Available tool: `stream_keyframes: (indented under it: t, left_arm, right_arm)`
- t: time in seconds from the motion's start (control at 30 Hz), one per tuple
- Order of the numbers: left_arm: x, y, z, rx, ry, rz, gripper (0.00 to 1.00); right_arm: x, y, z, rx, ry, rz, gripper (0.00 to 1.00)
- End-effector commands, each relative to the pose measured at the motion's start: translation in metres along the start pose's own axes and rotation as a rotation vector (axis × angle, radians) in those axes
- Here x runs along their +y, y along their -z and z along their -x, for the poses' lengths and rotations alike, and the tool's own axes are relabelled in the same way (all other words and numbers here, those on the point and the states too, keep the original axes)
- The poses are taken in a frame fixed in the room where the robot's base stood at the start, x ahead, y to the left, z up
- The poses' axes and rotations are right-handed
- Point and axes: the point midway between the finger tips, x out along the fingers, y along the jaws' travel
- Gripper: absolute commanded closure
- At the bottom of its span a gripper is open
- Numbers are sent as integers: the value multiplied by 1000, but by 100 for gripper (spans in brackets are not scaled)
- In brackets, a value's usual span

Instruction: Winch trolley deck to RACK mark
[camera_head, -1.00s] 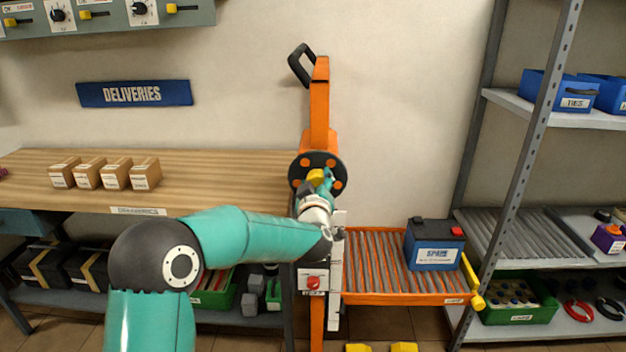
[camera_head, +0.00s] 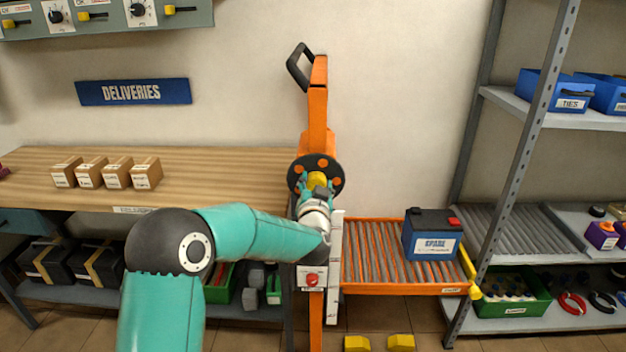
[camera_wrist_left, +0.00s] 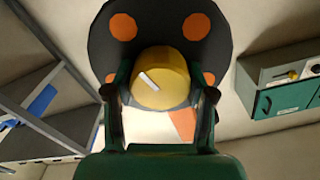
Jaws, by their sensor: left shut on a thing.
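The orange trolley's winch wheel (camera_head: 299,184) is a black disc with orange spots and a yellow hub knob (camera_head: 317,180). My left gripper (camera_head: 317,190) is shut on this yellow knob. In the left wrist view its fingers (camera_wrist_left: 160,94) lie on either side of the yellow knob (camera_wrist_left: 165,85), with the black wheel (camera_wrist_left: 150,35) behind. The roller deck (camera_head: 375,250) is right of the mast (camera_head: 318,105) and carries a blue SPARE battery (camera_head: 432,236). A white strip (camera_head: 335,270) runs down the mast beside the deck; its marks are unreadable, and I cannot make out RACK. My right gripper is out of view.
The grey rack (camera_head: 520,150) with a roller shelf (camera_head: 510,232) stands right of the deck. A yellow handle (camera_head: 475,292) is at the deck's right end. A wooden bench (camera_head: 220,175) with several small boxes is at left.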

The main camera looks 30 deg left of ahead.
Motion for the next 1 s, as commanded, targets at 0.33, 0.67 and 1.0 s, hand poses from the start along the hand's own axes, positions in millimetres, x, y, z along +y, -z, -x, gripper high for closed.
stream_keyframes:
  t: [0.33, 0.67, 1.0]
  left_arm:
    - [3, -9, 1, -22, -12, -325, 80]
    - [2, -10, 1, -21, -13, -551, 80]
    - [2, -11, 1, -21, -12, -640, 80]
  right_arm:
    - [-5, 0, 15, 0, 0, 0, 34]
    - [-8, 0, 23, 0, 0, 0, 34]
    - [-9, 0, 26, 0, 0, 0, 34]
